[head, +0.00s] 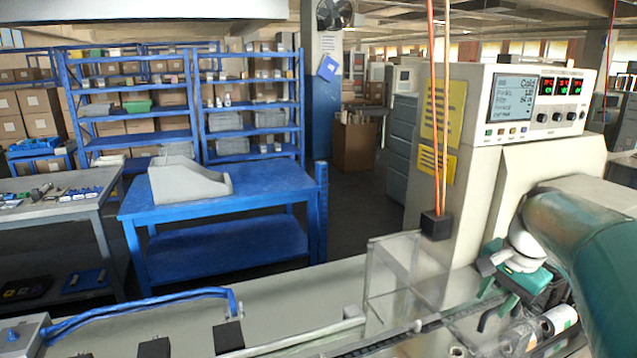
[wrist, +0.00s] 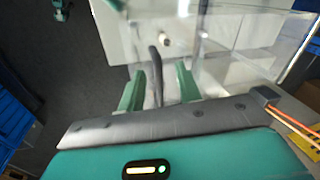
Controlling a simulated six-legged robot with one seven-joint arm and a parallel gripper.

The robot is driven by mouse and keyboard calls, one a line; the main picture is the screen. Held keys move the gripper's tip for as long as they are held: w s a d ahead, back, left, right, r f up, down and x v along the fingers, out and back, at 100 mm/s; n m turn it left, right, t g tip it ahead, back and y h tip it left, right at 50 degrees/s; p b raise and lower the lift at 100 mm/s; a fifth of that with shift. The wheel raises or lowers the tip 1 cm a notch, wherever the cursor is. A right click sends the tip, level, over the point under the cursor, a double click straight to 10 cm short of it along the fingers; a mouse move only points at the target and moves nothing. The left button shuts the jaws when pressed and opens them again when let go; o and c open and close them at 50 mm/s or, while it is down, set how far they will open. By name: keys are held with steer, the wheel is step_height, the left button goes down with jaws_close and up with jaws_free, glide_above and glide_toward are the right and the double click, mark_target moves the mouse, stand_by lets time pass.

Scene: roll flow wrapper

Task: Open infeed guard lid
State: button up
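The clear infeed guard (head: 392,275) stands on the machine bed right of centre in the head view. Its clear panels also fill the upper right of the wrist view (wrist: 232,28). A dark curved handle (wrist: 156,68) shows in the wrist view, between and beyond my gripper's green fingers. My gripper (wrist: 158,88) is open, with a gap on both sides of the handle; contact cannot be made out. In the head view my gripper (head: 498,296) is low at the right, beside the guard, and my teal arm hides part of the machine behind it.
The wrapper's control panel (head: 535,100) rises behind the guard. Orange and pale cords (head: 437,120) run up from a black block (head: 436,225) next to the guard. A blue bench (head: 220,190) stands at the back left. The conveyor bed left of the guard is mostly clear.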

steer(key=s+a+f+n+t, duration=0.2)
steer(key=s+a+n, duration=0.9)
steer(key=s+a, duration=0.6)
steer(key=shift+a+t+h, duration=0.3)
steer(key=shift+a+t, duration=0.2)
steer(key=shift+a, duration=0.55)
steer(key=shift+s+a+f+n, duration=0.1)
steer(key=shift+s+f+n, duration=0.2)
steer(key=shift+n, duration=0.1)
steer(key=shift+c, duration=1.1)
jaws_close()
steer(key=m+t+y, duration=0.6)
steer(key=m+t, duration=0.6)
steer(key=m, duration=2)
glide_toward(510, 332)
steer(key=r, duration=0.2)
steer(key=x, duration=1)
